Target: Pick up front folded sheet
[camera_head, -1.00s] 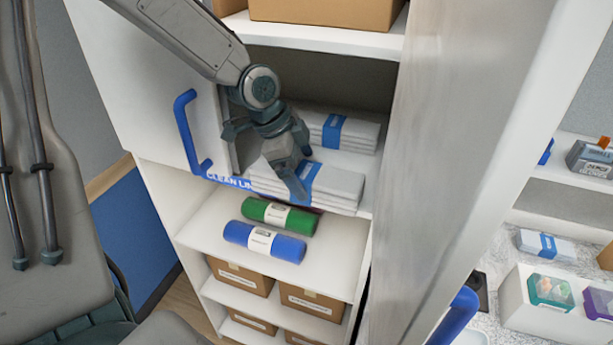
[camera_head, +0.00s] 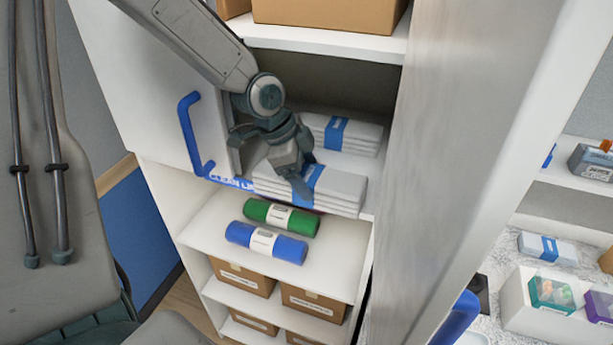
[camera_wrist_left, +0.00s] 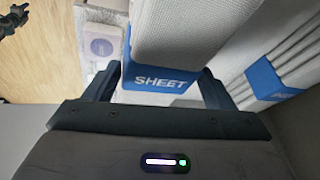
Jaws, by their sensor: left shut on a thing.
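The front folded sheet (camera_head: 340,188) is a white stack with a blue band, lying on the cabinet shelf marked with a "CLEAN LI…" label. My left gripper (camera_head: 297,182) is at its banded part, coming from above and the left. In the left wrist view, the two fingers of the gripper (camera_wrist_left: 158,85) stand either side of the blue "SHEET" band of the front folded sheet (camera_wrist_left: 185,30), shut on it. A second folded sheet (camera_head: 360,135) with a blue band lies behind it, and also shows in the left wrist view (camera_wrist_left: 290,50). My right gripper is not in view.
A blue-handled door (camera_head: 150,90) stands open at left, and a tall grey panel (camera_head: 460,120) is at right. Green (camera_head: 257,211) and blue (camera_head: 240,234) rolls lie on the shelf below. A cardboard box (camera_head: 330,12) sits above, with several boxes at the bottom.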

